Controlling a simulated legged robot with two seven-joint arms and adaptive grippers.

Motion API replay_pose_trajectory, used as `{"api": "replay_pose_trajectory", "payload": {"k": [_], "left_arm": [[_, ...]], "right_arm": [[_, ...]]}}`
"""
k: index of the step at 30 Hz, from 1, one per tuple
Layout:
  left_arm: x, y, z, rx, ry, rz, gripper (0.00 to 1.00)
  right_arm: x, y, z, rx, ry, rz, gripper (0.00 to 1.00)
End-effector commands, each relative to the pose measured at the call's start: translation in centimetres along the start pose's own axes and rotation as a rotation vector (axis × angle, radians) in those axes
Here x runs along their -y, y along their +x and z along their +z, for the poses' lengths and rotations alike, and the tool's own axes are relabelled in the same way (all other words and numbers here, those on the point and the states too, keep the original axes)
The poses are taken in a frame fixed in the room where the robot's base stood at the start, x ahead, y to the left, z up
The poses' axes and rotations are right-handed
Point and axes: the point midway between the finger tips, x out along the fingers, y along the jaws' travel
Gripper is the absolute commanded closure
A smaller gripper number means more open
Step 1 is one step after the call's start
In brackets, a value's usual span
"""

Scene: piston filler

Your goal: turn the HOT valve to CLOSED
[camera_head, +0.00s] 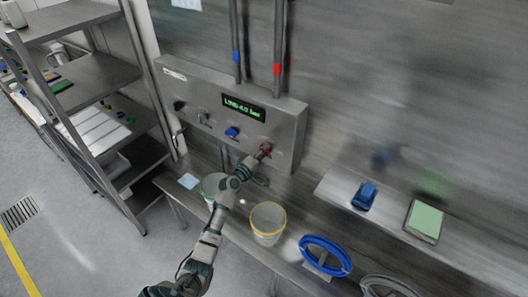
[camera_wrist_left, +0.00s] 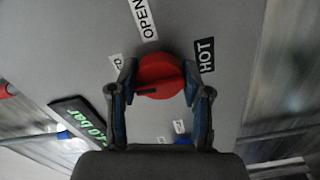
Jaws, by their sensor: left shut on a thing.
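The HOT valve is a round red knob (camera_wrist_left: 160,76) on the grey panel, with a black mark on its face. The HOT label (camera_wrist_left: 205,55) is beside it. An OPEN label (camera_wrist_left: 146,18) sits at the top, and another label (camera_wrist_left: 117,61) is mostly hidden behind a finger. My left gripper (camera_wrist_left: 159,84) has its two fingers on opposite sides of the red knob, shut on it. In the head view my left gripper (camera_head: 263,153) reaches up to the red knob at the panel's lower right. My right gripper is not in view.
The panel has a green-lit display (camera_head: 244,107) and a blue knob (camera_head: 232,132) left of the red one. Below, a bench holds a yellow-rimmed bucket (camera_head: 268,232) and a blue handwheel (camera_head: 326,246). A metal shelf rack (camera_head: 108,78) stands at left.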

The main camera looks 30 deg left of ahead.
Motion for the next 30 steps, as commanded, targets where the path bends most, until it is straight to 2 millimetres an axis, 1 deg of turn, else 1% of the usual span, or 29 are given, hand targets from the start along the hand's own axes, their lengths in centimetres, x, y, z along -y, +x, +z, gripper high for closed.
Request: {"api": "replay_pose_trajectory", "payload": {"k": [1, 6, 20, 21, 23, 24, 30], "left_arm": [[0.31, -0.05, 0.06, 0.001, -0.017, -0.006, 0.87], [0.36, -0.06, 0.05, 0.0, -0.053, -0.007, 0.87], [0.44, -0.07, 0.08, 0.001, -0.066, -0.007, 0.87], [0.44, -0.07, 0.08, 0.001, -0.066, -0.007, 0.47], [0.44, -0.07, 0.08, 0.001, -0.066, -0.007, 0.32], [0.4, -0.07, 0.07, 0.001, -0.065, -0.007, 0.27], [0.18, -0.07, 0.03, 0.0, -0.064, -0.003, 0.27]], "right_arm": [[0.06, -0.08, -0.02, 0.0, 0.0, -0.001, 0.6], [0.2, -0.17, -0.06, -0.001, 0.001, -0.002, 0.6], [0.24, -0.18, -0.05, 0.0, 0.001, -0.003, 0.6], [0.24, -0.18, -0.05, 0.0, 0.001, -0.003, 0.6], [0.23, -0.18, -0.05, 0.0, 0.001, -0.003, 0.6], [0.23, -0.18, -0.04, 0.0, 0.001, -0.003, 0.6], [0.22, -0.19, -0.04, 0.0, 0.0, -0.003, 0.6]]}}
